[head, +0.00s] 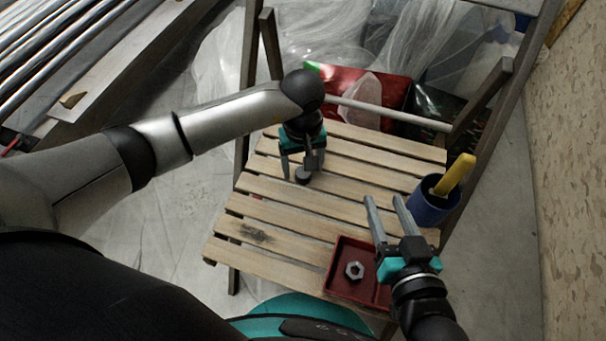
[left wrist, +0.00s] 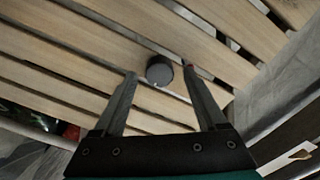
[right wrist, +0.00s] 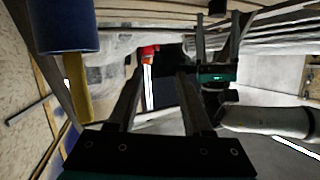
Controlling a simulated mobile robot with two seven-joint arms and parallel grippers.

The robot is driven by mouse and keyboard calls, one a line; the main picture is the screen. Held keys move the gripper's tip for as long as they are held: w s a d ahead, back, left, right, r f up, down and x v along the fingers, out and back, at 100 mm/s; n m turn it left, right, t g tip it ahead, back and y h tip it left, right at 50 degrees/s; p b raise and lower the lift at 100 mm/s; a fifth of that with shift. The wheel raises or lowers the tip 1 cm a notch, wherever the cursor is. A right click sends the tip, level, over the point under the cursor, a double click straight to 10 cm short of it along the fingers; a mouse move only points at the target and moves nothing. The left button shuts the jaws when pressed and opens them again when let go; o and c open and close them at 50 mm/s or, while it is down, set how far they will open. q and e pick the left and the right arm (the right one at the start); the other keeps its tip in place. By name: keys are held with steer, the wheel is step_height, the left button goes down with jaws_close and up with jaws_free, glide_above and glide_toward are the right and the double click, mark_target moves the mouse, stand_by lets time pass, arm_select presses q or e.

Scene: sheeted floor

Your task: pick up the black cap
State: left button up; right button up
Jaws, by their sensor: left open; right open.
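The black cap (head: 302,175) is a small dark round piece on the wooden slats of the folding chair seat (head: 270,205). My left gripper (head: 300,170) points down at it, with its fingers open. In the left wrist view the cap (left wrist: 159,70) lies between and slightly beyond the fingertips of my left gripper (left wrist: 160,70); no contact can be made out. The cap also shows in the right wrist view (right wrist: 217,7). My right gripper (head: 384,202) is open and empty over the right front of the seat, above the red tray (head: 340,256).
The red tray holds a metal nut (head: 354,270). A blue cup (head: 430,205) with a yellow-handled item (head: 456,174) stands at the seat's right edge. Chair frame bars (head: 270,45) rise at the back. A textured wall (head: 570,150) is at right. The left front slats are clear.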

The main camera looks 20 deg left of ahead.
arm_select(q)
steer(key=shift+f, duration=0.4)
jaws_close()
stand_by(0.5)
